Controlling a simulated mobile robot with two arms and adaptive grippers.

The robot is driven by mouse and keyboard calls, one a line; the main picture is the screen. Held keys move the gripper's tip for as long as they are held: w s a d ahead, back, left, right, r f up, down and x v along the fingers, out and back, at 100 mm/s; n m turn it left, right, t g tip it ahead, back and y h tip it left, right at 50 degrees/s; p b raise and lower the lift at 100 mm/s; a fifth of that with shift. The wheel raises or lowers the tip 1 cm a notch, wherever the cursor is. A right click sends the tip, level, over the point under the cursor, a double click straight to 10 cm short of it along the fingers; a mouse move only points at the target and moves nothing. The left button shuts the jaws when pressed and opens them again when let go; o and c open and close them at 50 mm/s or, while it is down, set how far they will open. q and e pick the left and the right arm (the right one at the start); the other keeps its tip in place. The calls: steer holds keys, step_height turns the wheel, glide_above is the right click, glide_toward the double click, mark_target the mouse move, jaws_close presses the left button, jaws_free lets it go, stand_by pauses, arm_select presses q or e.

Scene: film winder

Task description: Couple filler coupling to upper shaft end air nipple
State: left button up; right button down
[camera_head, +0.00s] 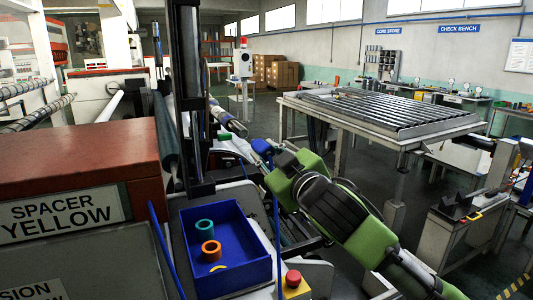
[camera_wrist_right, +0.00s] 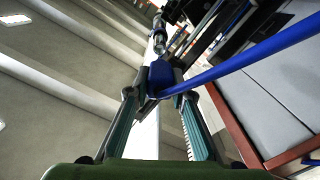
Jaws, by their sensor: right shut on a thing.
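My right gripper (camera_head: 258,158) reaches in from the right at the end of my green arm. In the right wrist view its fingers (camera_wrist_right: 158,92) are shut on the blue filler coupling (camera_wrist_right: 160,73), from which a thick blue hose runs off to the upper right. A metallic shaft end (camera_wrist_right: 159,32) lies just ahead of the coupling in that view; its air nipple is too small to make out. In the head view a banded shaft (camera_head: 229,120) ends up and left of the gripper. I cannot tell whether coupling and nipple touch. My left gripper is out of view.
A dark upright column (camera_head: 188,90) stands close left of the gripper. A blue bin (camera_head: 228,250) with coloured rings and a red stop button (camera_head: 293,278) are below. A slatted table (camera_head: 385,108) stands right, behind my arm. A blue hose hangs near the bin.

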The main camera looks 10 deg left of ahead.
mark_target(257, 145)
steer(key=shift+w+a, duration=0.15)
steer(key=shift+w, duration=0.15)
steer(key=shift+p+x, duration=0.75)
steer(key=shift+x, duration=1.75)
steer(key=shift+p, duration=0.6)
steer(key=shift+p+x, duration=0.4)
steer(key=shift+x, duration=1.2)
steer(key=c, duration=1.7)
jaws_free()
steer(key=shift+a, duration=0.1)
